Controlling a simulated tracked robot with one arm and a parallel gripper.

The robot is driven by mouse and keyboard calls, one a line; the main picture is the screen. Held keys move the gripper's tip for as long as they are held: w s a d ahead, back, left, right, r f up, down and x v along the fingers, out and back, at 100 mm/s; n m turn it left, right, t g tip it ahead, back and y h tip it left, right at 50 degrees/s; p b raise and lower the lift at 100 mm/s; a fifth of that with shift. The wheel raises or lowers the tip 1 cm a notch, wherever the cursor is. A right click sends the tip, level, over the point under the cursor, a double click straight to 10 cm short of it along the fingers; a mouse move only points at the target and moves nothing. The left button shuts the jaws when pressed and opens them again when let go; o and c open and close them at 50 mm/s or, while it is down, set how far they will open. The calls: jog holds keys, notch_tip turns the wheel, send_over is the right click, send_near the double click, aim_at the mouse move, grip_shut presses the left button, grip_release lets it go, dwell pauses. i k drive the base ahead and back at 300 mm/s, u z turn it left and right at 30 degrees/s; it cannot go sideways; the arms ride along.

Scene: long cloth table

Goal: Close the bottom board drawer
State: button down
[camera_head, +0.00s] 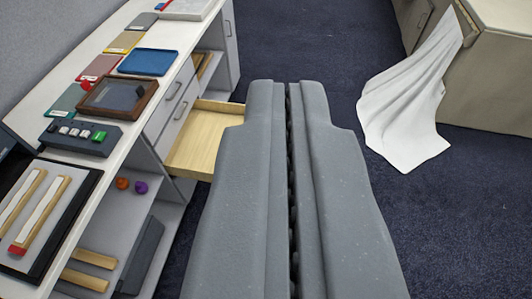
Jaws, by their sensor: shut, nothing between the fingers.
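The bottom drawer (203,139) of the white cabinet is pulled out, and its pale wooden inside shows empty where visible. Its right end is hidden behind my gripper. My gripper (287,88) is shut and empty, its grey fingers pointing forward, just right of the open drawer in the picture. I cannot tell whether it touches the drawer. Drawer fronts with handles (181,110) show above the open drawer and look shut.
The white tabletop (135,119) carries a blue tray (148,62), a brown frame (118,97), a dark button box (80,135) and boards. An open shelf (130,215) holds small balls and wooden bars. A white cloth (408,105) hangs to the dark floor at right. Floor ahead is clear.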

aim_at(192, 155)
jog(key=z, duration=0.15)
jog(key=i, duration=0.95)
jog(key=u, duration=0.45)
